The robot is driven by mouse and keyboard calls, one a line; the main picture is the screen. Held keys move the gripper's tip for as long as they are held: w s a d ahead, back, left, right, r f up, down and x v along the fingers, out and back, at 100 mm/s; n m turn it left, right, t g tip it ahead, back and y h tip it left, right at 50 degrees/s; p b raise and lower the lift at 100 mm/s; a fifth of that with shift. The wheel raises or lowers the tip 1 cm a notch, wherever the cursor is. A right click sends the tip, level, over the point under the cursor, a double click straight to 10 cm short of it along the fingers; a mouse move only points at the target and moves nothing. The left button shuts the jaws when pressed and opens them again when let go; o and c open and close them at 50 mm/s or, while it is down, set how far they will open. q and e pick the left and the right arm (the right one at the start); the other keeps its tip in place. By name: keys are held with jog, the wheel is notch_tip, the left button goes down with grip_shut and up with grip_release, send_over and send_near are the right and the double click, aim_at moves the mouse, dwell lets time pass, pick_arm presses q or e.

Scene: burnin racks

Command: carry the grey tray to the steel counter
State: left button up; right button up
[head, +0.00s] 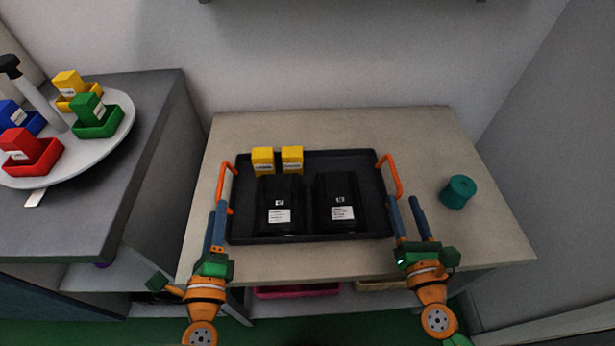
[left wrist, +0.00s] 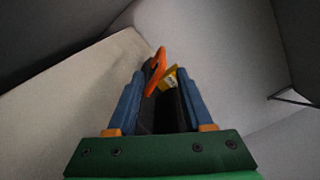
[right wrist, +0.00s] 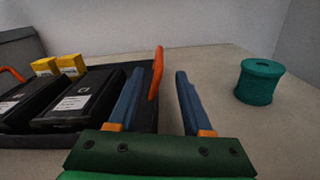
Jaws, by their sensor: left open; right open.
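The dark grey tray (head: 345,163) lies flat on a beige-topped table. It holds two black labelled units (head: 279,200) (head: 336,198) and two yellow blocks (head: 262,160) (head: 292,159). An orange handle stands on its left side (head: 223,182) and another on its right side (head: 396,178). My left gripper (head: 217,207) is open at the near end of the left handle, which shows between its fingers in the left wrist view (left wrist: 158,68). My right gripper (head: 401,198) is open at the right handle; in the right wrist view this handle (right wrist: 156,75) shows between the fingers, nearer the left one.
A teal cylinder (head: 458,191) stands on the table (head: 300,262), right of the tray. At left is a grey counter (head: 150,120) with a round white stand (head: 122,108) carrying coloured blocks in small trays. Walls close off the back and right. A shelf lies below the table.

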aim_at(225, 165)
pick_arm(q)
jog(key=shift+s+r, duration=0.25)
jog(key=shift+s, duration=0.3)
pick_arm(e)
jog(key=shift+s+d+r, duration=0.1)
jog(key=shift+s+r, duration=0.15)
jog(key=shift+s, duration=0.3)
pick_arm(q)
jog(key=w, duration=0.4)
jog(key=w+a, duration=0.1)
jog(key=w, duration=0.7)
jog(key=shift+a+f, duration=0.15)
jog(key=shift+a, duration=0.05)
pick_arm(e)
jog(key=w, duration=0.5)
jog(key=w+a, duration=0.1)
jog(key=w, duration=0.1)
jog(key=shift+w+f, duration=0.15)
pick_arm(q)
jog(key=shift+c, duration=0.2)
pick_arm(e)
jog(key=shift+c, duration=0.2)
pick_arm(q)
jog(key=c, duration=0.7)
pick_arm(e)
jog(key=c, duration=0.7)
pick_arm(q)
grip_shut()
pick_arm(e)
grip_shut()
